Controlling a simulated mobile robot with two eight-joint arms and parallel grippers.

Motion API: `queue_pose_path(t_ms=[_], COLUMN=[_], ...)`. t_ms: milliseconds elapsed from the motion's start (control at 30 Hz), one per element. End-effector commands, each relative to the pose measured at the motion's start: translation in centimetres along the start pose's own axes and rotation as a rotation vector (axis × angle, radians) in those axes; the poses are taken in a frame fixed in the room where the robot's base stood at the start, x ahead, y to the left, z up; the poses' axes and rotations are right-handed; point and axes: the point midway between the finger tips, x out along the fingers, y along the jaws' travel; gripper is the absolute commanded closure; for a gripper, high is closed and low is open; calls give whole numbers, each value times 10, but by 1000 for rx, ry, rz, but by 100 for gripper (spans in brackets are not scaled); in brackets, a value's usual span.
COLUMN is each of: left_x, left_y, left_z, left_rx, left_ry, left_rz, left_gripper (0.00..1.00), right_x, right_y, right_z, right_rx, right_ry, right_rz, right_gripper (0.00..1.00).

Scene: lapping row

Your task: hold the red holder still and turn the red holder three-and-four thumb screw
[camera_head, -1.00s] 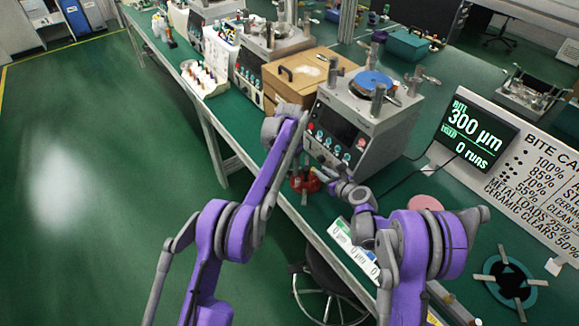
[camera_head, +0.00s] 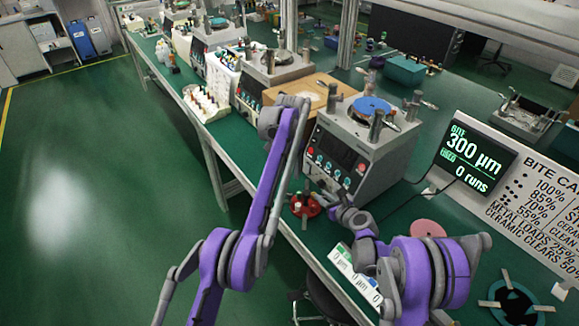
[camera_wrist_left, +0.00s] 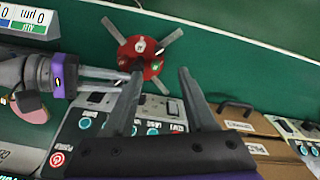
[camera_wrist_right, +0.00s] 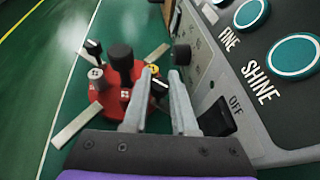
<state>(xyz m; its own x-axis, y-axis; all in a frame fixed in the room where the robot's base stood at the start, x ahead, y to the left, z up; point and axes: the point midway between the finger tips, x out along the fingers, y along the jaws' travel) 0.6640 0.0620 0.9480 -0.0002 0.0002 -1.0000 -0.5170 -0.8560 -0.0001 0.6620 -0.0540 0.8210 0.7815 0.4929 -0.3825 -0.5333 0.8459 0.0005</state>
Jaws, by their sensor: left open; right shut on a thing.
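The red holder (camera_head: 304,206) stands on the green bench at its front edge, before the grey lapping machine. In the right wrist view the red holder (camera_wrist_right: 104,101) has pale strips pointing outward and several black knobs on top. My right gripper (camera_head: 324,203) is at its right side; in the right wrist view its fingers (camera_wrist_right: 163,80) are shut on a small black thumb screw (camera_wrist_right: 159,88). Which number it bears is unreadable. My left gripper (camera_wrist_left: 160,72) is open and empty, with one fingertip near the rim of the red holder (camera_wrist_left: 141,48). In the head view the left fingers are hidden.
The lapping machine (camera_head: 350,160) with its knobbed panel stands close behind the holder. A white labelled box (camera_head: 352,268) and a pink disc (camera_head: 426,228) lie to the right. A wooden case (camera_head: 300,92) stands behind the machine. Open floor lies left.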

Motion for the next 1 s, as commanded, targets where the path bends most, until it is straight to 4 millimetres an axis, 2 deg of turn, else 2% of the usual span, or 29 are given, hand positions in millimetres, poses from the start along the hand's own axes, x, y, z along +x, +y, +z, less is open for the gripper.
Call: queue_pose_path(t_ms=[233, 667, 700, 867, 1000], left_x=[-11, -12, -12, -12, -12], left_y=[1, 1, 1, 1, 1], left_z=[2, 2, 2, 2, 2], left_rx=[0, 0, 0, 0, 0], left_ry=[0, 0, 0, 0, 0], left_rz=[0, 0, 0, 0, 0], left_gripper=[44, 44, 44, 44, 44], right_x=[0, 0, 0, 0, 0], right_y=[0, 0, 0, 0, 0], right_z=[0, 0, 0, 0, 0], right_rx=[0, 0, 0, 0, -1], right_ry=[0, 0, 0, 0, 0], right_rz=[0, 0, 0, 0, 0], right_gripper=[100, 100, 67, 39, 39])
